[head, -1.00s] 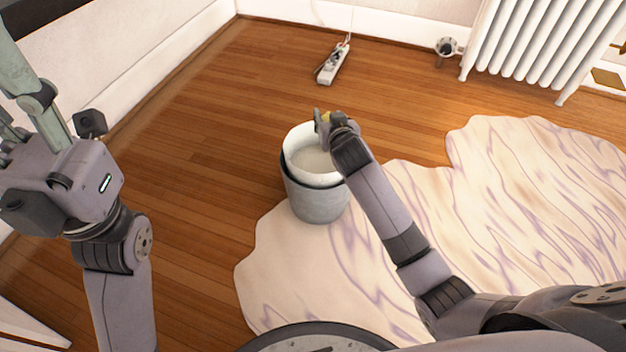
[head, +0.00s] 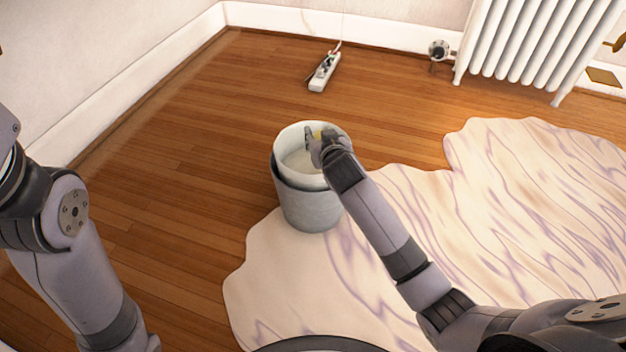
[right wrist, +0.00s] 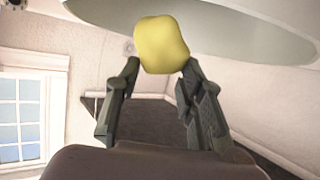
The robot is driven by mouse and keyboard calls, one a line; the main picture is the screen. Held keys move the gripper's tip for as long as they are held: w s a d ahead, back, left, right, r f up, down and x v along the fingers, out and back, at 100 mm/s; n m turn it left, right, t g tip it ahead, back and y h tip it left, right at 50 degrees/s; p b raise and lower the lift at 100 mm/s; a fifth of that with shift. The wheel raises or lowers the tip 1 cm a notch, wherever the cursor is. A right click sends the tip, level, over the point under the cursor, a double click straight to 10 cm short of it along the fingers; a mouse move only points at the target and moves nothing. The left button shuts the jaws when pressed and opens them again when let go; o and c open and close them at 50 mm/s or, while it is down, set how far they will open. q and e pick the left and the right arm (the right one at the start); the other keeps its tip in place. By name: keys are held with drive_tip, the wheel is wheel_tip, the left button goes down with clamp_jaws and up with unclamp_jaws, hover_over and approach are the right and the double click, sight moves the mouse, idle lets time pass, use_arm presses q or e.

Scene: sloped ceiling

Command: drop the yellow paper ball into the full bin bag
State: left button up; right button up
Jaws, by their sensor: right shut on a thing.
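A grey bin (head: 307,212) stands upright on the floor, with a white liner or bag (head: 284,150) inside its rim and a pale surface within. I cannot tell how full it is. My left gripper is out of view; only my left arm shows.
The bin stands at the edge of a pale, purple-veined rug (head: 500,210). A power strip (head: 325,72) lies on the wood floor behind it. A white radiator (head: 530,45) stands at the back right wall. The floor left of the bin is clear.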

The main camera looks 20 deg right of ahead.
drive_tip(key=o, duration=1.1)
drive_tip(key=shift+c, duration=0.2)
drive_tip(key=v, duration=1.2)
